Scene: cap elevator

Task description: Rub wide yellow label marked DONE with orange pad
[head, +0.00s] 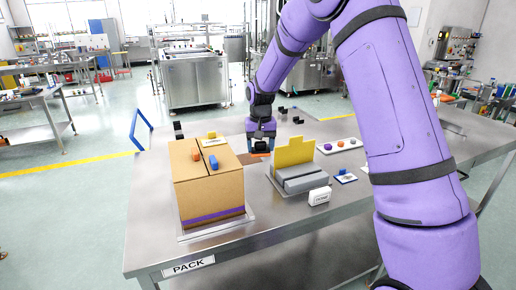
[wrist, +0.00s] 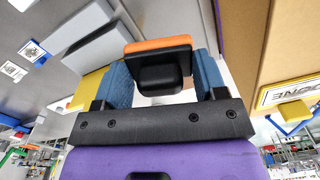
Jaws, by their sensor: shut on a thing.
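My gripper (head: 261,138) is behind the cardboard box, low over the table. In the wrist view its blue fingers (wrist: 161,80) are shut on the black holder of the orange pad (wrist: 158,45). The orange pad also shows below the fingers in the head view (head: 261,155). A pale, yellow-edged label (wrist: 288,93) with upside-down lettering that seems to read DONE shows at the right of the wrist view, beside a yellow block. It seems to match the plate on the box top (head: 213,143), where its lettering is too small to read. The pad is apart from this label.
The cardboard box (head: 208,188) carries orange, blue and yellow blocks on top. A grey fixture (head: 300,179) with an upright yellow panel (head: 295,151) stands right of my gripper. A white block (head: 319,196) and a tray of coloured pieces (head: 339,145) lie farther right.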

